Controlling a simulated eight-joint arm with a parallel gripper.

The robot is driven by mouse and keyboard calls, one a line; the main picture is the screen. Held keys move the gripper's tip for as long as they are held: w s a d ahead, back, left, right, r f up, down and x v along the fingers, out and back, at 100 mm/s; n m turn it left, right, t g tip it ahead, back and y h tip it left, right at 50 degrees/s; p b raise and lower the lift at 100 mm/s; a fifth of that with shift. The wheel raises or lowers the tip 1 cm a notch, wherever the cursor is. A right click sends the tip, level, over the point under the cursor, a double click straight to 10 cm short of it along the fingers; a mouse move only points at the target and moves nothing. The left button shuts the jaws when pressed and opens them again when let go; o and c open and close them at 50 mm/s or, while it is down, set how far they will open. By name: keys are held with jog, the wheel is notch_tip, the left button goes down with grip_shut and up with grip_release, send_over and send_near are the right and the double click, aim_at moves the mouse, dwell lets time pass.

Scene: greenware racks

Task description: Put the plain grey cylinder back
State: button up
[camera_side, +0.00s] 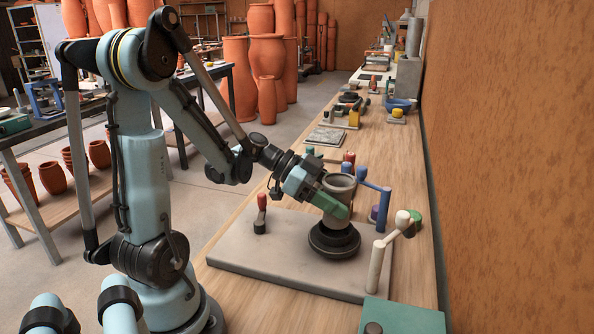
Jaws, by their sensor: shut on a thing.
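The plain grey cylinder (340,181) is upright and open at the top, over a black round base (334,241). My gripper (333,206) has green fingers and is shut on the cylinder's side; they hide part of its wall. The cylinder's lower end meets the black base in this view, but I cannot tell whether it rests on it or is held just above it. The base stands on a pale grey slab (240,255) on the wooden bench.
Around the cylinder stand a red-knobbed lever (261,214), a blue crank (385,205), a white crank (378,262) and a green knob (412,222). A green box (410,317) lies in front. A brown wall (510,150) bounds the right side. The slab's front left is clear.

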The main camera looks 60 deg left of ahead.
jog(key=shift+a+f, duration=0.15)
jog(key=shift+f, duration=1.75)
jog(key=shift+f, duration=0.2)
jog(key=o, duration=1.3)
jog(key=v, duration=1.1)
jog(key=shift+s, duration=0.15)
jog(key=shift+o, duration=0.7)
jog(key=shift+s+a+r, duration=0.15)
jog(key=shift+s+a, duration=0.1)
jog(key=shift+a, duration=0.05)
